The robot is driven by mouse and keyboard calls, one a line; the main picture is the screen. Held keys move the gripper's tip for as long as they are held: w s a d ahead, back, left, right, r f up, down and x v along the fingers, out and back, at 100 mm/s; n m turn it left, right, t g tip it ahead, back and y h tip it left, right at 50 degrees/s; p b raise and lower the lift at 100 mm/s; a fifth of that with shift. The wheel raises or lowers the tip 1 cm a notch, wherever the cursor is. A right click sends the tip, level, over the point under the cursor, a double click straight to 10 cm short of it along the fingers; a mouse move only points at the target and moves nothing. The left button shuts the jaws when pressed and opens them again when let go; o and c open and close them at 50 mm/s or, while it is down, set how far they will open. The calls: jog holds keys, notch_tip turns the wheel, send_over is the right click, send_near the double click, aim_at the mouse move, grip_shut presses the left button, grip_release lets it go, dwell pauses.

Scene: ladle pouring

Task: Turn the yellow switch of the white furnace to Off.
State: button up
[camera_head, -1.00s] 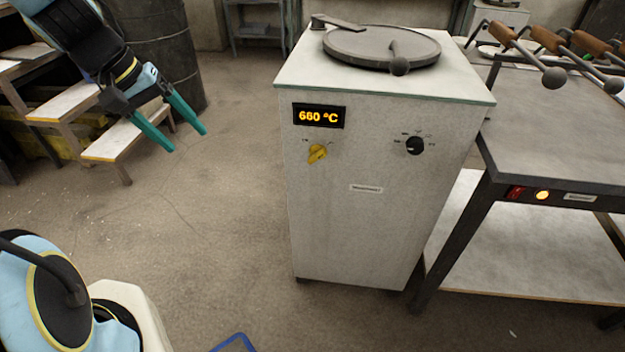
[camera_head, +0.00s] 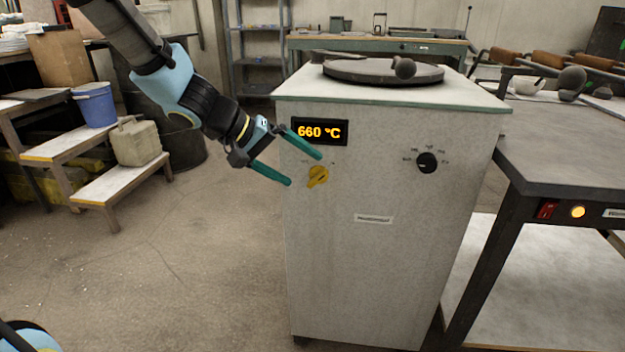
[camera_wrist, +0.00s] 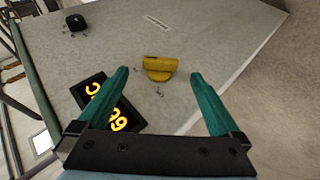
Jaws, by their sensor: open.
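The white furnace (camera_head: 385,260) stands in the middle of the head view, with a lit display (camera_head: 319,131) reading 660 °C. Its yellow switch (camera_head: 318,177) sits on the front, below the display, with the knob tilted. My gripper (camera_head: 305,170) is open and empty, its two teal fingers just in front of the furnace at the switch's upper left. In the wrist view the yellow switch (camera_wrist: 158,68) lies ahead of the fingertips, between their lines, and is untouched. The small marks around it are too blurred to read.
A black knob (camera_head: 427,162) is at the right of the furnace front. A round lid (camera_head: 383,72) lies on top. A dark table (camera_head: 560,150) with a red switch and lit lamp stands close at right. Steps with a blue bucket (camera_head: 95,104) are at left; the floor between is clear.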

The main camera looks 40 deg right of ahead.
aim_at(315, 178)
jog(key=x, duration=0.5)
jog(key=shift+d, duration=0.1)
jog(key=c, duration=1.4)
jog(key=shift+f+b, duration=0.15)
jog(key=shift+b, duration=0.35)
